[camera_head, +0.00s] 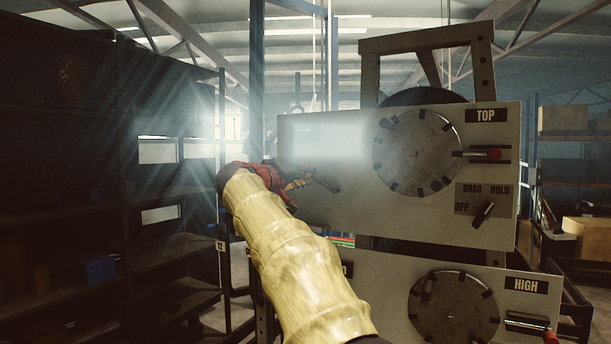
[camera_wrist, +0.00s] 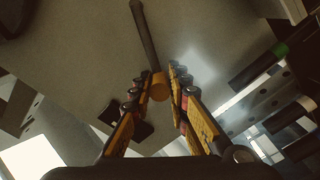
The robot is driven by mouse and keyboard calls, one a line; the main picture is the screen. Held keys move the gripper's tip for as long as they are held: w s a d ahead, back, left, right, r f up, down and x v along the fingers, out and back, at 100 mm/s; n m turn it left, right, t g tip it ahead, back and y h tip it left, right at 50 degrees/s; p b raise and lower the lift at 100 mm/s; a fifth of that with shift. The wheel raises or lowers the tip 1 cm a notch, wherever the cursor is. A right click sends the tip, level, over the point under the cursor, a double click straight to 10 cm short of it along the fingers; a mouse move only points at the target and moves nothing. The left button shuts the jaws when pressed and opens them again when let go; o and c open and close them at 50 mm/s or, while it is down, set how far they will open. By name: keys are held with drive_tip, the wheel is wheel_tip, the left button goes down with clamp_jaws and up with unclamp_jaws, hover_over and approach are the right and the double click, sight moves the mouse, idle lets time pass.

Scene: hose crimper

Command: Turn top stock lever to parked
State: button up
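The grey TOP panel (camera_head: 345,200) carries a round dial (camera_head: 418,152), a red-ended handle (camera_head: 493,154) beside the TOP label, and a dark DRAG selector (camera_head: 483,214). My gripper (camera_head: 302,182) is at the panel's left part, beside a short dark lever (camera_head: 326,183); its label is washed out by glare. In the wrist view a dark bar (camera_wrist: 145,35) runs from a yellow-orange hub (camera_wrist: 159,88) towards the top. My fingers (camera_wrist: 157,80) are apart, one on each side of the hub. I cannot tell whether they touch it.
A second panel marked HIGH (camera_head: 525,285) lies below, with its own dial (camera_head: 453,310) and red-ended handle (camera_head: 550,337). Dark shelves (camera_head: 60,180) stand at left. Boxes (camera_head: 588,238) sit on racks at right. A dark block (camera_wrist: 130,130) shows beside my left finger.

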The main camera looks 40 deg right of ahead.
drive_tip(key=o, duration=0.4)
drive_tip(key=shift+w, duration=0.1)
drive_tip(key=shift+o, duration=0.2)
drive_tip(key=shift+a, duration=0.1)
drive_tip(key=v, duration=1.2)
